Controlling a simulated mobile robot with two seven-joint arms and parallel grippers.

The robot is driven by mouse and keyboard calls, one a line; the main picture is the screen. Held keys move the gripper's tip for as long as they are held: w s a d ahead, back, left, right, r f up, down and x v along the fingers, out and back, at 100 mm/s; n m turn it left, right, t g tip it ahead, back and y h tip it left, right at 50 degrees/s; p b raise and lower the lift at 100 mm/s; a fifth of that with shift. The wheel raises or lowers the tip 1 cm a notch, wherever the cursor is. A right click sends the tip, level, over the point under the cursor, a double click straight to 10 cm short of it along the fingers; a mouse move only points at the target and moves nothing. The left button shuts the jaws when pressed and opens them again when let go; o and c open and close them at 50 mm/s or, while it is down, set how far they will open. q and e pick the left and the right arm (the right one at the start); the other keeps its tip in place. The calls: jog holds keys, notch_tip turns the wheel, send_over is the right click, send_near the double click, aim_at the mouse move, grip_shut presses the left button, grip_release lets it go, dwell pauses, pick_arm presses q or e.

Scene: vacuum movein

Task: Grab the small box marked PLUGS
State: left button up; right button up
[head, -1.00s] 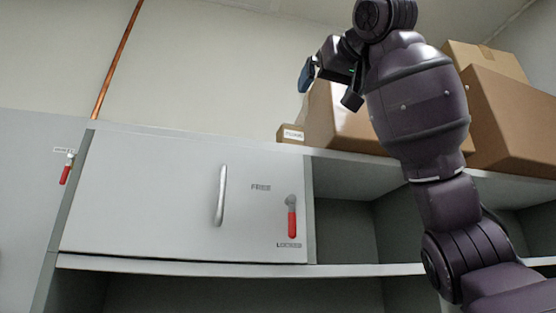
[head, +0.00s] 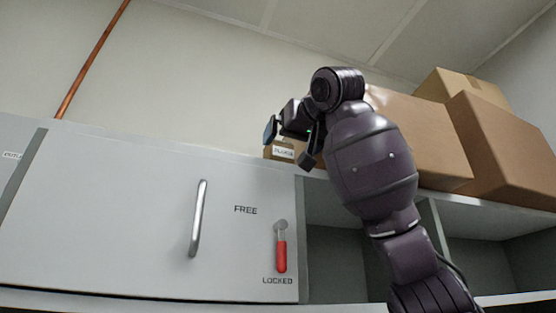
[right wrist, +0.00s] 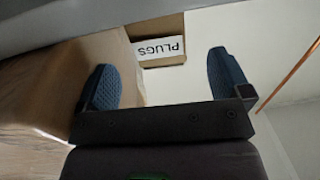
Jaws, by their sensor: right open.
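The small brown box marked PLUGS (head: 281,151) sits on top of the cabinet, near the front edge, partly behind my right gripper. In the right wrist view the box (right wrist: 172,28) appears upside down at the top, its white label reading PLUGS. My right gripper (head: 289,144) is up at the box's height in the head view. In the right wrist view its two blue-padded fingers (right wrist: 170,80) are wide apart and empty, with the box beyond the gap between them. I see no contact with the box. My left gripper is not in view.
Large cardboard boxes (head: 425,140) stand on the cabinet top to the right, one close to the PLUGS box. The cabinet door (head: 130,215) below has a handle (head: 198,218) and a red lever (head: 281,250). Open compartments (head: 335,255) lie right of it.

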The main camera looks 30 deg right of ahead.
aim_at(283, 150)
jog(key=w+p, duration=0.1)
jog(key=w, duration=0.1)
jog(key=w+d+p, duration=0.1)
jog(key=w, duration=0.2)
jog(key=shift+r, duration=0.15)
jog(key=shift+s, duration=0.1)
jog(key=c, duration=1.1)
